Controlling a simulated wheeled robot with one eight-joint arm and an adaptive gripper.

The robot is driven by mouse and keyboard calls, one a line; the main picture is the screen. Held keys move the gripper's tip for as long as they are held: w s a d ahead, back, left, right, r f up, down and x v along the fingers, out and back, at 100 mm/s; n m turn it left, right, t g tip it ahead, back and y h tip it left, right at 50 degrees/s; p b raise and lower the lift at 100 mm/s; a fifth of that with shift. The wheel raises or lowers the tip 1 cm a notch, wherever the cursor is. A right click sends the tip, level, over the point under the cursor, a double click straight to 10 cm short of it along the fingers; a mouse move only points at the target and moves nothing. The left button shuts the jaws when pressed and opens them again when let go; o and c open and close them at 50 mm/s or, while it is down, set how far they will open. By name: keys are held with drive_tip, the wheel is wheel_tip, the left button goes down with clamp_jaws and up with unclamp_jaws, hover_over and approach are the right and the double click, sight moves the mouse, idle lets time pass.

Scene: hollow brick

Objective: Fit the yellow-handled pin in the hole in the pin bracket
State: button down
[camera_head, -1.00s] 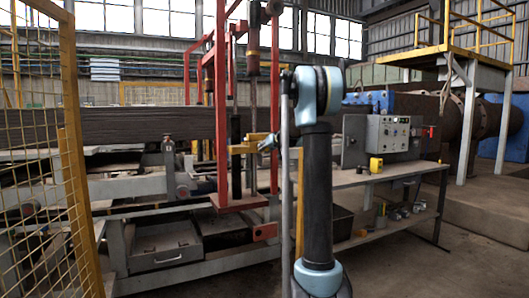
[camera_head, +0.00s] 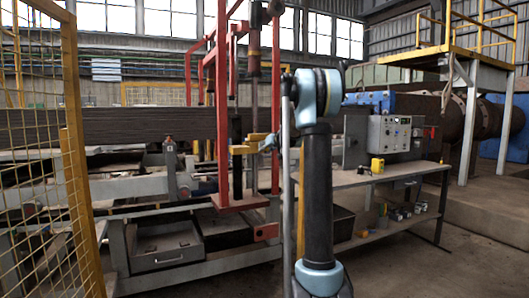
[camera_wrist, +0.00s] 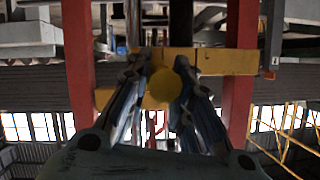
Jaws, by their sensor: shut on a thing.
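The round yellow handle (camera_wrist: 160,86) of the pin sits between my fingertips in the wrist view. My gripper (camera_wrist: 163,92) is shut on it. The pin's shaft is hidden behind the handle. The yellow bracket (camera_wrist: 212,62) runs across the picture just beyond the fingertips, between two red posts. I cannot see its hole, nor tell whether the pin is in it. In the head view, my gripper (camera_head: 270,143) is small and partly hidden by my arm, close to the right end of the yellow bracket (camera_head: 242,150).
The red frame (camera_head: 222,100) stands around the bracket, with posts close on both sides. A grey bench (camera_head: 385,172) with a control box (camera_head: 388,134) and a yellow item (camera_head: 377,165) is at right. A yellow mesh fence (camera_head: 72,150) stands at left. Floor at lower right is clear.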

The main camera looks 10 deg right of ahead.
drive_tip(key=shift+w+a, duration=0.25)
drive_tip(key=shift+w, duration=0.6)
idle(0.3)
drive_tip(key=c, duration=1.3)
unclamp_jaws()
drive_tip(key=shift+c, duration=0.2)
drive_tip(key=v, duration=1.2)
drive_tip(key=shift+a, duration=0.1)
drive_tip(key=s+a+f+g, duration=0.2)
drive_tip(key=s+f, duration=0.3)
drive_tip(key=s, duration=0.5)
drive_tip(key=s+a+f+g+h, duration=0.15)
drive_tip(key=s+f, duration=0.35)
drive_tip(key=s, duration=0.5)
drive_tip(key=s+a+f+g, duration=0.25)
drive_tip(key=s+f, duration=0.25)
drive_tip(key=s, duration=0.6)
drive_tip(key=s+d+f+g+h, duration=0.2)
drive_tip(key=s+f, duration=0.7)
drive_tip(key=s, duration=0.4)
drive_tip(key=s+d+f+m+g+h, duration=0.1)
drive_tip(key=s+d+f+g+h, duration=0.1)
drive_tip(key=s+f, duration=0.8)
drive_tip(key=s+d, duration=0.1)
drive_tip(key=s, duration=0.3)
drive_tip(key=shift+d+f+m, duration=0.2)
drive_tip(key=shift+f+m, duration=0.1)
drive_tip(key=shift+f, duration=0.05)
